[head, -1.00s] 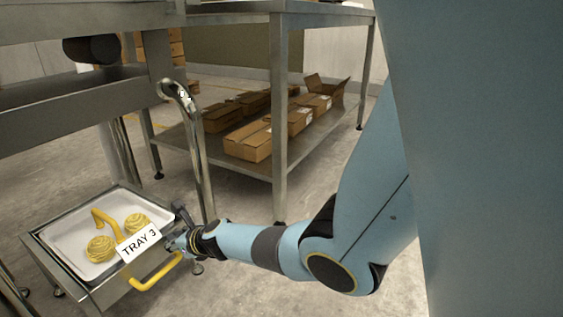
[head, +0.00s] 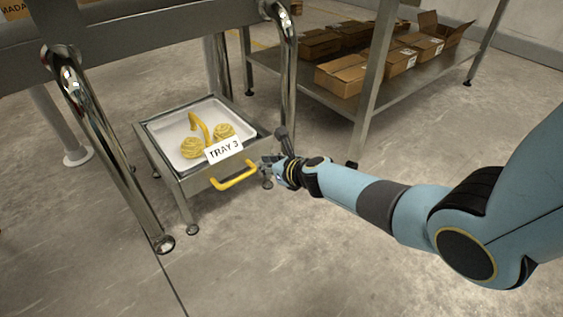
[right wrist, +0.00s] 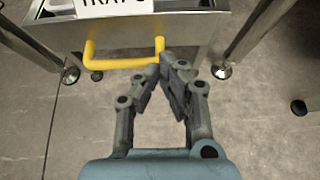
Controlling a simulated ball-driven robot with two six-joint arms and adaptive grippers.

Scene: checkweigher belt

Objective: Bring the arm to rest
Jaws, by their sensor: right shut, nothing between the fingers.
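My right gripper (head: 270,162) is at the right end of the yellow handle on the tray stand, in the head view. In the right wrist view my right gripper (right wrist: 168,62) is shut, its fingertips together with nothing between them. The fingertips show just below the right end of the yellow handle (right wrist: 120,62); I cannot tell whether they touch it. In the head view the yellow handle (head: 234,178) sticks out from the front of the low metal stand. My left gripper is not in view.
Chrome posts (head: 110,160) rise nearby. A metal shelf (head: 385,95) holds several cardboard boxes (head: 348,75). The floor in front is clear.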

